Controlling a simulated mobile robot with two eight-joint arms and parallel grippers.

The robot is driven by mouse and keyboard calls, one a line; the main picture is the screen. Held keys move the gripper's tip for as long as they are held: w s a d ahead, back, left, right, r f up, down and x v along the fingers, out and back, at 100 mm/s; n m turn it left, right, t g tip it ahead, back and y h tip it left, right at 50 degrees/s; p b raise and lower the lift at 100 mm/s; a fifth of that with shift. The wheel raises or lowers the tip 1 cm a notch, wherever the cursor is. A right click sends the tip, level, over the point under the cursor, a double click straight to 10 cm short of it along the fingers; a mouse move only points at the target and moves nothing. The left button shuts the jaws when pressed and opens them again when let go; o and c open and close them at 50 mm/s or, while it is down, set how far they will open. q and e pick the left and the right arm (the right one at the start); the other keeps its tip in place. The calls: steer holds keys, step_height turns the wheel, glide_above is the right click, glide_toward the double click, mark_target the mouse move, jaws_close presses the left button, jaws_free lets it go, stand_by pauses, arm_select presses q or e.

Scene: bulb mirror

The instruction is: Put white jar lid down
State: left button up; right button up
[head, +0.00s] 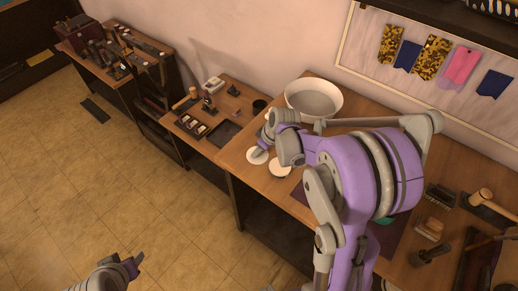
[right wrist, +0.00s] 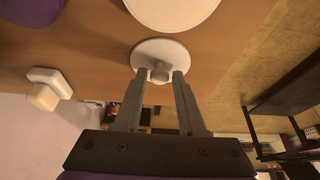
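The white lid (head: 257,155) is a small round disc with a knob, at the left front edge of the wooden table, beneath my right gripper (head: 262,150). In the right wrist view the lid (right wrist: 160,52) has its knob between the fingertips of my right gripper (right wrist: 160,75). The fingers look apart, with narrow gaps beside the knob. The lid appears to lie on the table. A second white round thing (head: 279,168), possibly the jar, is beside it; a larger white disc (right wrist: 172,10) shows in the right wrist view. My left gripper (head: 135,265) is low over the floor, its opening unclear.
A large white bowl (head: 314,98) stands at the back of the table (head: 238,160). A lower side table (head: 205,145) with small tools and a black cup (head: 259,106) is to the left. Brushes (head: 440,197) and a mallet (head: 485,199) lie at the right.

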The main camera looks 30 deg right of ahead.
steer(key=shift+o, duration=1)
arm_select(q)
steer(key=shift+w, duration=0.1)
arm_select(e)
steer(key=shift+w+r, duration=0.1)
steer(key=shift+r, duration=0.15)
steer(key=p+v, duration=0.1)
steer(key=v, duration=1)
arm_select(q)
steer(key=shift+w+r, duration=0.25)
steer(key=shift+r, duration=0.25)
steer(key=shift+w+r, duration=0.2)
steer(key=shift+r, duration=0.3)
arm_select(e)
steer(key=s+a+m+t+h, duration=0.1)
steer(key=s+a+m, duration=0.3)
steer(key=s+a, duration=0.8)
steer(key=shift+s+t+h, duration=0.4)
steer(key=shift+s+t, duration=0.1)
steer(key=shift+s, duration=0.55)
steer(key=shift+a, duration=0.1)
steer(key=shift+c, duration=0.2)
